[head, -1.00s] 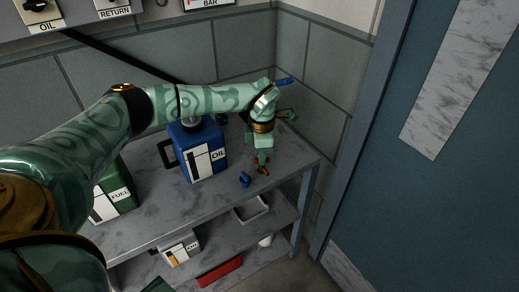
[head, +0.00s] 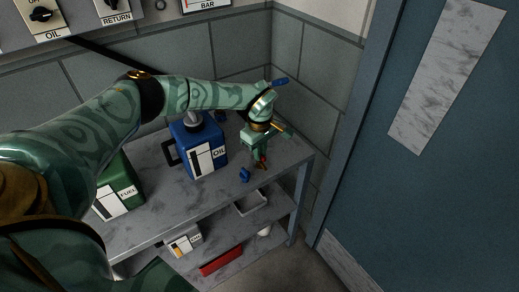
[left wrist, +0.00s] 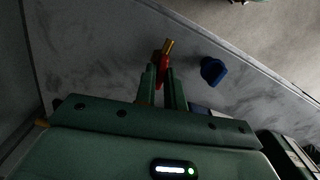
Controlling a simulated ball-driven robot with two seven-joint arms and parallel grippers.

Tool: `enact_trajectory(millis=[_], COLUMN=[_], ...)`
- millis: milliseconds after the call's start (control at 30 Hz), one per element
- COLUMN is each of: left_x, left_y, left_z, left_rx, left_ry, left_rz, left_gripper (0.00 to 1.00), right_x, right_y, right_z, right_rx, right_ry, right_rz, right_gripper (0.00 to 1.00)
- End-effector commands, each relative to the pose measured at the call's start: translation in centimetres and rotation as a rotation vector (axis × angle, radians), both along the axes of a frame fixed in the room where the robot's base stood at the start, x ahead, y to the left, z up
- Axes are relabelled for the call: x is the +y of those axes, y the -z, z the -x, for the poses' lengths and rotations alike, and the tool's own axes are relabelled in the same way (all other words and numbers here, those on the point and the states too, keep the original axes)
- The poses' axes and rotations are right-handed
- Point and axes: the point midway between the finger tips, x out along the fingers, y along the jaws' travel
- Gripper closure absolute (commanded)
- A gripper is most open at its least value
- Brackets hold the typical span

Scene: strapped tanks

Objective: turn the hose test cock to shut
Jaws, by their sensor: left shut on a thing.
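The hose test cock shows as a small red lever (left wrist: 163,72) with a brass-coloured end (left wrist: 168,46) in the left wrist view. In the head view its red part (head: 262,161) stands on the top shelf near the right end, mostly hidden by my gripper. My left gripper (head: 259,155) points down at it. In the left wrist view the fingers (left wrist: 162,84) are shut on the red lever, one on each side. The brass end sticks out beyond the fingertips. Whether the cock stands open or shut I cannot tell. My right gripper is not in view.
A small blue knob-like part (head: 244,175) stands close beside the cock, also in the left wrist view (left wrist: 213,71). A blue oil can (head: 205,160) and a green fuel can (head: 122,190) stand to the left. The shelf's front edge (head: 200,212) is near.

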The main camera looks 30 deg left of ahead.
Motion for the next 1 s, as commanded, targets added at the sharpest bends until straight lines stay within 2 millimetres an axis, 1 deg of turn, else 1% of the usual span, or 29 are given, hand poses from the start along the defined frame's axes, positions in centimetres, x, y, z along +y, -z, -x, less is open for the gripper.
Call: enact_trajectory(millis=[200,400,967,1000], left_x=[-0.02,0.0,-0.01,-0.01], left_y=[-0.15,-0.1,-0.07,-0.08], left_z=[-0.09,-0.08,-0.07,-0.08], left_rx=[-0.003,-0.003,-0.002,-0.002], left_ry=[0.126,0.192,0.22,0.22], left_rz=[0.0,0.0,-0.001,-0.001], left_gripper=[1.0,1.0,1.0,0.81], right_x=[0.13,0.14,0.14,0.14], right_y=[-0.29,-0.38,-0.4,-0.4], right_z=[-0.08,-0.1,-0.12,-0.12], right_rx=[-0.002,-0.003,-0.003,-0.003], right_ry=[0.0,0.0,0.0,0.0], right_rz=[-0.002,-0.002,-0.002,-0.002], right_gripper=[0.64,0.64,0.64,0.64])
